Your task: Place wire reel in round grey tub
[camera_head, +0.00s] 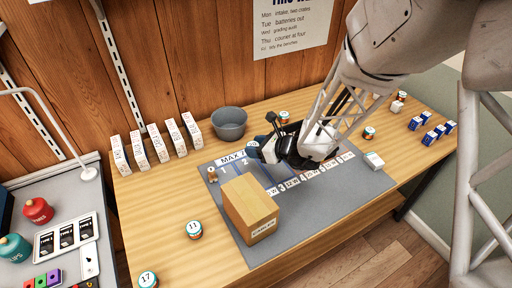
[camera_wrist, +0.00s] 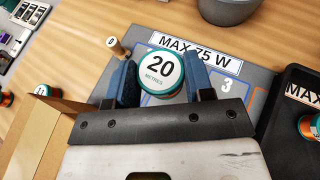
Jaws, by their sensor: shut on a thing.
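In the head view my gripper (camera_head: 264,150) is over the back of the mat, and the reel is mostly hidden there. The round grey tub (camera_head: 229,124) stands on the table behind the mat, left of my gripper. Its near side also shows at the top of the wrist view (camera_wrist: 228,10).
A cardboard box (camera_head: 249,208) stands on the mat in front. White cartons (camera_head: 158,142) stand in a row left of the tub. Other reels stand nearby, including one marked 11 (camera_head: 194,230). A black tray (camera_wrist: 292,120) lies right of my gripper. A small wooden peg (camera_head: 212,175) stands at the mat's left edge.

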